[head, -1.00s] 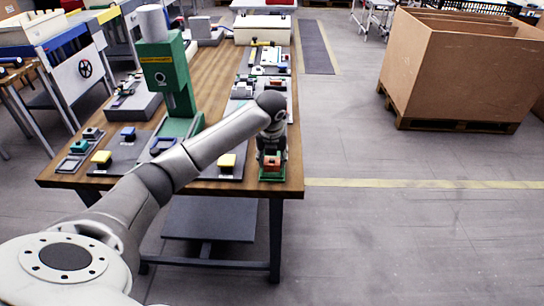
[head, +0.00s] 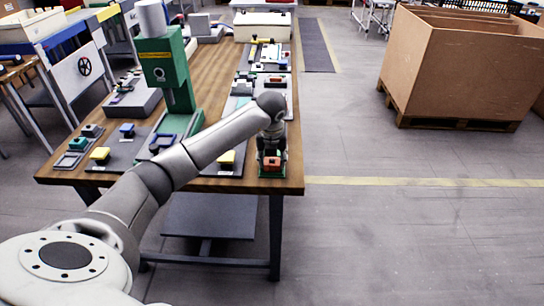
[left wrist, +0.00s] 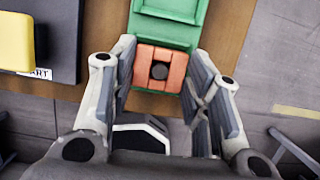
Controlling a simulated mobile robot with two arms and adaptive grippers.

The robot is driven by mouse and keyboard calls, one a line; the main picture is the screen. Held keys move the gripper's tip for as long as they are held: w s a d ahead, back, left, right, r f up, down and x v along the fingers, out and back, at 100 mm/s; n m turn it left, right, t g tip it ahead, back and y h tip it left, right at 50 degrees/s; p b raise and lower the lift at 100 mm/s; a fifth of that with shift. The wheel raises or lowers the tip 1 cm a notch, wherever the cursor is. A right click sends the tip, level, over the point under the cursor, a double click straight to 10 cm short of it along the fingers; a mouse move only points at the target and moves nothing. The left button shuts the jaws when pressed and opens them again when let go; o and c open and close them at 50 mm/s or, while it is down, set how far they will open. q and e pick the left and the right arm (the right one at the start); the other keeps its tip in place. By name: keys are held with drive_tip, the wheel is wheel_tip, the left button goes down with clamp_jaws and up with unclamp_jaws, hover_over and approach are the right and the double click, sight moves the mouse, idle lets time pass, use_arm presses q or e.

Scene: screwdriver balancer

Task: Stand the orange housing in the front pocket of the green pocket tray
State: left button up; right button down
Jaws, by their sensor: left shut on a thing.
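The orange housing (left wrist: 158,68) is a small orange block with a dark round hole in its face. My left gripper (left wrist: 162,80) is shut on it, one finger on each side, in the left wrist view. The green pocket tray (left wrist: 168,30) lies directly behind the housing in that view. In the head view the left gripper (head: 271,153) points down over the tray (head: 263,174) at the table's front right corner, with the housing (head: 272,162) between its fingers. Whether the housing rests on the pocket floor is hidden. My right gripper is not in view.
A black mat with a yellow block (left wrist: 17,42) lies left of the tray in the left wrist view. The table's front edge is close to the tray. A green press (head: 172,75) stands on the wooden table (head: 215,75).

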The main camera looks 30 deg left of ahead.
use_arm(q)
drive_tip(key=o, duration=1.2)
drive_tip(key=shift+r, duration=0.15)
drive_tip(key=v, duration=1.1)
drive_tip(key=shift+s+r, duration=0.15)
drive_tip(key=shift+r, duration=0.25)
